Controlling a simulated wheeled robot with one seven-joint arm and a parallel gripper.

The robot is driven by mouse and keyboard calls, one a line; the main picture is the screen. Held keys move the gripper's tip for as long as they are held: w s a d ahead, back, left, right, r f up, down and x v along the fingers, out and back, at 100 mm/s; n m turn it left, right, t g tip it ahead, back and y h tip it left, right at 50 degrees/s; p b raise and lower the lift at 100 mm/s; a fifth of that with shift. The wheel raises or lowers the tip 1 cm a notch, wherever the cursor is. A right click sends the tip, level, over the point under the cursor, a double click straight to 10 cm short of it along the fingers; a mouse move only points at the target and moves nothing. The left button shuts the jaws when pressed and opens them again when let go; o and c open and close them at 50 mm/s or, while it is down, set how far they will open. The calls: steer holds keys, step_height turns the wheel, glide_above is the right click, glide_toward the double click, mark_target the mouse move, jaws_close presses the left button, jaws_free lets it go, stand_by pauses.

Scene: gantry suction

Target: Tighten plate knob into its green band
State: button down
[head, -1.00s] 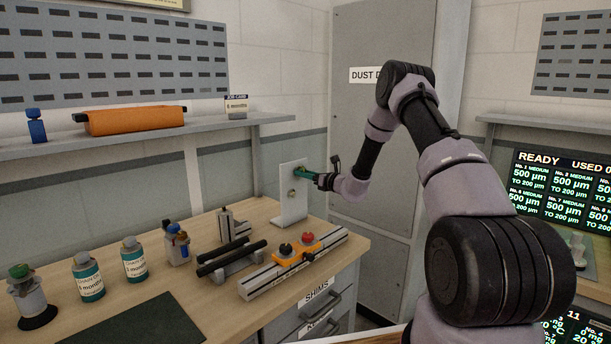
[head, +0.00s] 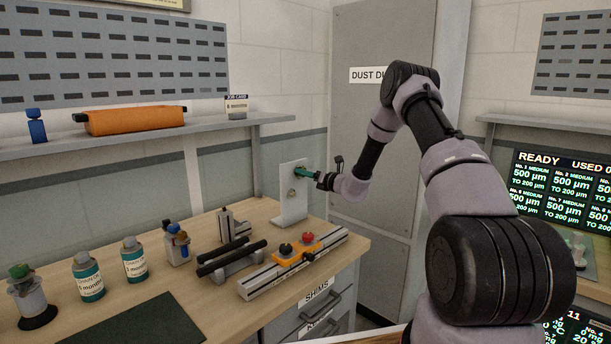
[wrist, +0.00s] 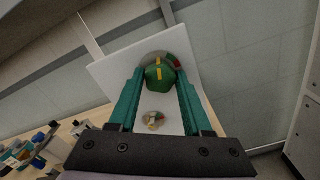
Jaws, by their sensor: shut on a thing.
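The upright white plate (head: 292,208) stands on the bench near its far right corner. In the wrist view the plate (wrist: 118,75) fills the middle, tilted in the picture. The green knob (wrist: 158,78) has a yellow stripe on it and sits on the plate, in front of a round grey dial with red and green parts (wrist: 176,62) at its edge. My gripper (wrist: 160,84) has its teal fingers on either side of the knob and is shut on it. In the head view my gripper (head: 305,173) meets the plate's upper part. A smaller round brass-coloured fitting (wrist: 153,119) shows lower on the plate.
A rail with an orange carriage (head: 296,256) and black and red knobs lies on the bench. Black bars (head: 232,257), labelled bottles (head: 88,278) and a dark mat (head: 140,322) are further left. A shelf (head: 150,135) runs above; a grey cabinet (head: 375,150) stands behind my arm.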

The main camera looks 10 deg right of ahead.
steer(key=shift+c, duration=1.7)
jaws_free()
steer(key=v, duration=1.1)
